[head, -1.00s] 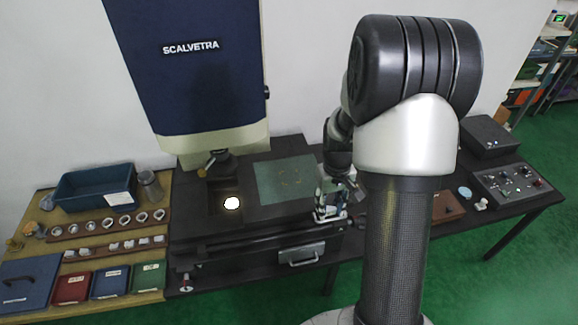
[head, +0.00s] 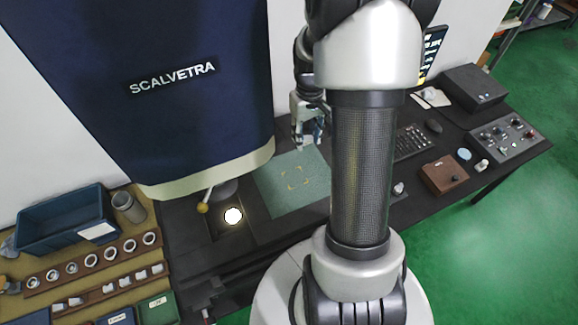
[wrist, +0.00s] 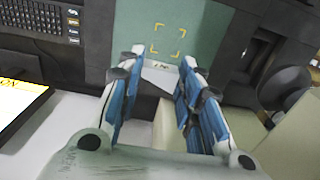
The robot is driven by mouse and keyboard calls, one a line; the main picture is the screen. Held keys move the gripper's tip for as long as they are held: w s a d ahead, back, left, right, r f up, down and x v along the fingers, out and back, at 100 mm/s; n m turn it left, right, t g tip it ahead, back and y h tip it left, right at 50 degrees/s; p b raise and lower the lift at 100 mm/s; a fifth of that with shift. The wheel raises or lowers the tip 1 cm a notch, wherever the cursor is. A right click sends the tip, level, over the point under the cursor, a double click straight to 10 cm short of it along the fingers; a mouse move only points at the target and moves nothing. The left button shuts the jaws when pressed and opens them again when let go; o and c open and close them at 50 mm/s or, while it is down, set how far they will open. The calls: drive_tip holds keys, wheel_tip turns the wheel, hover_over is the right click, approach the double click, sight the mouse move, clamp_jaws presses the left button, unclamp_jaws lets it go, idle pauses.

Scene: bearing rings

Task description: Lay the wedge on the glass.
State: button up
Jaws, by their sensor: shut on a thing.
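The wedge (wrist: 160,78) is a pale, flat-looking piece with small dark lettering, held between the fingertips of my gripper (wrist: 160,62) in the wrist view. The glass (head: 272,190) appears to be the flat green plate with yellow corner marks on the dark stage; it also shows in the wrist view (wrist: 205,35). In the head view my gripper (head: 309,138) is by the back right edge of the plate, and its hold is too small to make out there. The marked area looks empty. The height of the wedge above the plate is unclear.
A blue machine head (head: 190,90) hangs left of my gripper. A lit round spot (head: 233,216) lies left of the plate. A keyboard (head: 412,140), brown box (head: 444,175) and control box (head: 508,138) stand right. Racked rings (head: 88,261) and a blue bin (head: 65,220) are left.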

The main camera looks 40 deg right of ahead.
drive_tip(key=b, duration=0.1)
approach(303, 180)
wheel_tip(303, 180, down, 5)
drive_tip(key=shift+s+f, duration=0.1)
drive_tip(key=shift+d+f, duration=0.1)
drive_tip(key=shift+f, duration=0.25)
drive_tip(key=shift+f+b, duration=0.1)
drive_tip(key=shift+b, duration=0.2)
drive_tip(key=o, duration=1.1)
drive_tip(key=shift+o, duration=0.2)
